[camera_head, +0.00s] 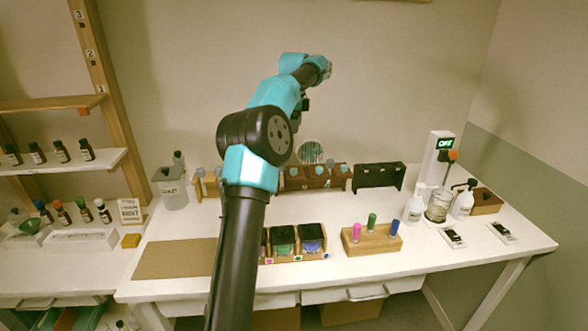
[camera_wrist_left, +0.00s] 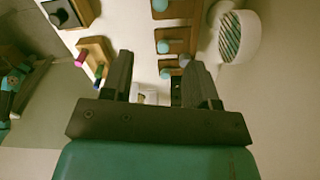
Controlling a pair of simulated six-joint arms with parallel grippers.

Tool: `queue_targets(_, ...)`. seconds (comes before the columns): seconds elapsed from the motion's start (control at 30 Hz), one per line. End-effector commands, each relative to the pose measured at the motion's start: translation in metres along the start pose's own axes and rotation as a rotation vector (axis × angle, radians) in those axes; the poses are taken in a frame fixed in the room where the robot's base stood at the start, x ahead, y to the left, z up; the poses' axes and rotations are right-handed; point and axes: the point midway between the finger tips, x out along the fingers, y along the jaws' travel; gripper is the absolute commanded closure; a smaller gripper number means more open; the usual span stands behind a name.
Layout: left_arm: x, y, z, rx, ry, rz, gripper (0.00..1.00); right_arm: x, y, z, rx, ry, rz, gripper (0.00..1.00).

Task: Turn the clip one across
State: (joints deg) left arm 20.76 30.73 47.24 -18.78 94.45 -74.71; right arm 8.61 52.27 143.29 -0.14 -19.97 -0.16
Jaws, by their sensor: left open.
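I cannot tell for certain which piece is the clip. A small orange piece (camera_head: 83,111) sits under the shelf edge by the numbered post (camera_head: 91,54) in the head view. My left gripper (camera_head: 328,69) is raised high over the back of the table, small and partly hidden by its own wrist in the head view. In the left wrist view its two fingers (camera_wrist_left: 158,80) stand apart, with nothing held between them. A wooden rack with pale blue round knobs (camera_wrist_left: 176,42) lies below and beyond the fingers. My right gripper is in neither view.
A wooden block (camera_head: 372,241) holds pink, green and blue sticks. A dark rack (camera_head: 378,177), bottles (camera_head: 414,206) and a white post with a display (camera_head: 436,158) stand right.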

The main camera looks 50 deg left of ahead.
Motion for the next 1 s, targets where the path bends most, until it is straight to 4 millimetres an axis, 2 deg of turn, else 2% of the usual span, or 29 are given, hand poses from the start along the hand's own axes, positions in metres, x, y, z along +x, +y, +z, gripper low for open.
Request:
queue_targets(0.23, 0.028, 0.001, 0.001, 0.0, 0.0, 0.002, 0.46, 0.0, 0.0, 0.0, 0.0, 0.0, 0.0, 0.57)
queue_targets(1.0, 0.154, 0.0, 0.0, -0.001, 0.0, 0.001, 0.46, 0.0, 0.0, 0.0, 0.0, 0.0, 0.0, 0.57)
